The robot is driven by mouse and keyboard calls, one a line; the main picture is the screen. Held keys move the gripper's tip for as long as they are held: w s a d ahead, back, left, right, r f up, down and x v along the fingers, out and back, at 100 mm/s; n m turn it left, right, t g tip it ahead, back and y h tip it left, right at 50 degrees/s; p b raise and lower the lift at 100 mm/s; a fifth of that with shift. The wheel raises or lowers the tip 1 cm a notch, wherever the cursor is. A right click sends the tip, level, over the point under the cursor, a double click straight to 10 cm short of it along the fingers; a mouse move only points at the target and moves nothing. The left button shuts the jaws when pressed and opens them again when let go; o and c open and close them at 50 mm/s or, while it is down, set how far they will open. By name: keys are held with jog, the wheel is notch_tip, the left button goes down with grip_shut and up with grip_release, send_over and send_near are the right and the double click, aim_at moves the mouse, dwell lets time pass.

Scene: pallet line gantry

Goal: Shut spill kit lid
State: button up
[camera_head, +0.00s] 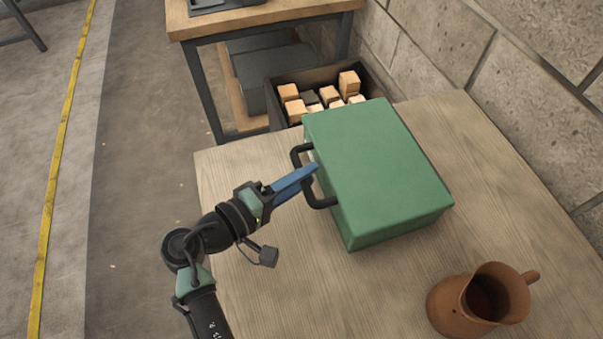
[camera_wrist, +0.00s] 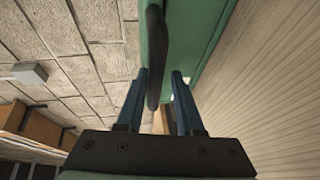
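The spill kit is a green box (camera_head: 380,165) on the wooden table, and its flat top looks down on the body. A lid seam cannot be made out clearly. A black handle (camera_head: 322,201) sticks out from its left side. My gripper (camera_head: 310,173) is at this handle, with blue fingers reaching in from the left. In the wrist view, the fingers (camera_wrist: 158,95) stand apart, and the handle (camera_wrist: 154,45) runs between them, nearer the left finger. A gap shows at the right finger. The green box (camera_wrist: 212,30) is just beyond. The box's far side is hidden.
A brown jug (camera_head: 455,305) stands on the table (camera_head: 300,285) at the front right. A dark crate (camera_head: 275,108) of wooden blocks is behind the box. A stone wall (camera_head: 520,110) borders the right. The table's front middle is clear.

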jog(key=shift+o, duration=0.7)
jog(key=shift+r, duration=0.1)
jog(key=shift+s+a, duration=0.1)
jog(key=shift+a, duration=0.15)
jog(key=b+v, duration=0.1)
jog(key=v, duration=1.1)
jog(key=shift+s, duration=0.2)
jog(key=shift+a, duration=0.1)
